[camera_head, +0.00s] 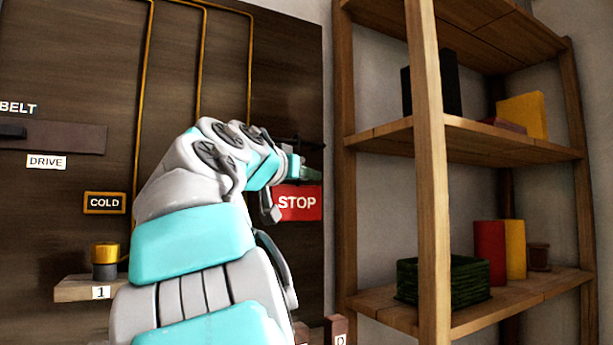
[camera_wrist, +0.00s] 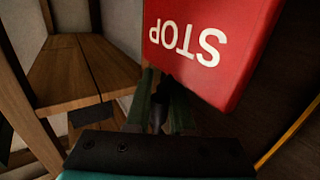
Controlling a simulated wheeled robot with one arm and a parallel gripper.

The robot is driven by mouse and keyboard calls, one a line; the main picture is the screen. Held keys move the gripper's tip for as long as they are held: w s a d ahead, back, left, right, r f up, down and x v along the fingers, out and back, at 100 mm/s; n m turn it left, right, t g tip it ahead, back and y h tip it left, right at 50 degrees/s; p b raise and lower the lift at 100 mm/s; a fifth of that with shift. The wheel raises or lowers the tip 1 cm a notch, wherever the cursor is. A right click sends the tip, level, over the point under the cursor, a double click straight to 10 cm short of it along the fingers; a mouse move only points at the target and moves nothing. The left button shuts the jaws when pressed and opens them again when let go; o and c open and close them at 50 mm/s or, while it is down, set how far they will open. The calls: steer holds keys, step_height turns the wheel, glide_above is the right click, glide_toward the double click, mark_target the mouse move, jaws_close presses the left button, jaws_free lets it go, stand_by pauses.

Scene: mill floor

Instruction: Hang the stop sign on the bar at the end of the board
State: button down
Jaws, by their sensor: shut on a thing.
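The stop sign (camera_head: 298,203) is a red plate with white STOP lettering. In the head view it hangs upright just below my gripper (camera_head: 300,172), at the right end of the dark board (camera_head: 270,60). In the wrist view the sign (camera_wrist: 215,45) appears upside down, just beyond the green fingers of my gripper (camera_wrist: 160,100). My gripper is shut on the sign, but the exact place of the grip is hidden. A thin dark bar (camera_head: 308,145) shows just above my fingers by the board's right edge. I cannot tell whether the sign touches it.
A wooden shelf unit (camera_head: 433,180) stands close on the right, holding books and a dark green crate (camera_head: 460,280). The board carries yellow pipes (camera_head: 142,90), a COLD label (camera_head: 105,203) and a small ledge (camera_head: 80,289) with a yellow-topped object (camera_head: 105,253).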

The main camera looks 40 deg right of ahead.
steer(key=c, duration=0.7)
jaws_free()
steer(key=shift+a, duration=0.1)
steer(key=v, duration=0.7)
steer(key=shift+a+b, duration=0.3)
steer(key=shift+b, duration=0.1)
steer(key=shift+s, duration=0.1)
